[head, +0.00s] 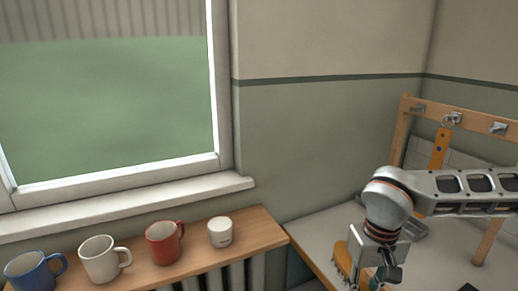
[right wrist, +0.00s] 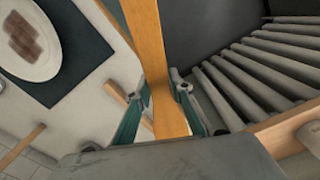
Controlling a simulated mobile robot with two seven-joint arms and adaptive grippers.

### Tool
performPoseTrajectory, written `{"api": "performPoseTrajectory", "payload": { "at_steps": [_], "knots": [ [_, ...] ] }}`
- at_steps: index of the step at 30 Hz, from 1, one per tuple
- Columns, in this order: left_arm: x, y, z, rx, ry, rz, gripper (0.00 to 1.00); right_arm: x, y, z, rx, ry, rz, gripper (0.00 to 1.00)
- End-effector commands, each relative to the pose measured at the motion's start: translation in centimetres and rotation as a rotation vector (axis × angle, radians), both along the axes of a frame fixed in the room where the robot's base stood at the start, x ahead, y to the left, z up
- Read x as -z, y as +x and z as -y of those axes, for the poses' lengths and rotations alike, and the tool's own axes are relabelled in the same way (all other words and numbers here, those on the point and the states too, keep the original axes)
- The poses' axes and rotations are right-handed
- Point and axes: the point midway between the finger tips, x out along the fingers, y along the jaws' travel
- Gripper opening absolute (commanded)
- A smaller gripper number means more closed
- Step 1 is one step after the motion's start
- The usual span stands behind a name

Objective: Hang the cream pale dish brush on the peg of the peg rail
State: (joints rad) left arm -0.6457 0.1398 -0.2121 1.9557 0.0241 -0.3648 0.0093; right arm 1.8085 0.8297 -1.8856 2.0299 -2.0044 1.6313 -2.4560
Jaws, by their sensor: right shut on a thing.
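My right gripper (head: 375,278) is low at the right of the head view, partly cut off by the bottom edge. In the right wrist view its teal-padded fingers (right wrist: 158,108) are shut on an orange-brown wooden handle (right wrist: 147,45), taken to be the dish brush's; it looks orange rather than cream. An orange brush-like piece (head: 343,258) shows beside the gripper in the head view; I cannot tell whether it is the held brush's head. The wooden peg rail (head: 402,128) stands at the right, with several metal pegs (head: 498,128). My left gripper is not in view.
An orange piece (head: 440,148) hangs by a ring from one peg. A blue mug (head: 30,272), a white mug (head: 98,260), a red mug (head: 162,244) and a white jar (head: 220,232) stand on the wooden shelf. A white dish (right wrist: 28,40) lies on a dark mat (right wrist: 85,55).

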Motion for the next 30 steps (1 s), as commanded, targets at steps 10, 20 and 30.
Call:
{"api": "performPoseTrajectory", "payload": {
  "at_steps": [10, 20, 30],
  "knots": [
    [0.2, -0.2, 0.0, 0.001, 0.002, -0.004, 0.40, -0.1, 1.2, 0.6, 0.040, 0.000, 0.001, 0.00],
    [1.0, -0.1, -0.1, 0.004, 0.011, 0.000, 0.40, -1.9, 10.9, 6.0, 0.403, 0.001, 0.002, 0.00],
    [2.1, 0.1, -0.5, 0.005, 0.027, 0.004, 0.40, -5.9, 19.0, 13.3, 0.852, 0.001, -0.001, 0.00]
  ]
}}
